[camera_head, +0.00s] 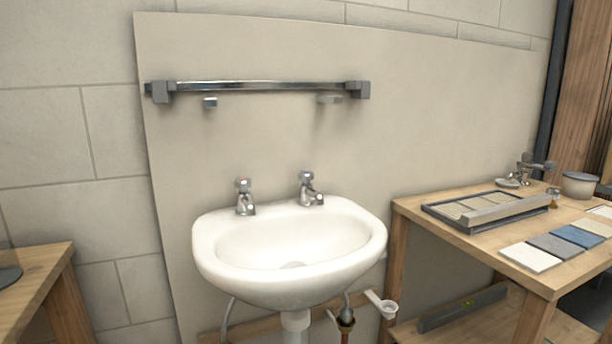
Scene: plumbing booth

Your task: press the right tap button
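A white sink (290,278) is mounted on a beige panel. Two chrome taps stand on its back rim. The right tap (311,193) has a rounded button (306,176) on top. The left tap (245,200) has a similar top with a small reddish mark. Nothing touches either tap. Neither of my grippers shows in the head view.
A chrome rail (260,86) runs across the panel above the sink. A wooden table (480,245) at the right holds a tray (485,211), sample tiles (550,246) and a lidded pot (578,185). Another wooden table (42,275) stands at the left. Space before the sink looks clear.

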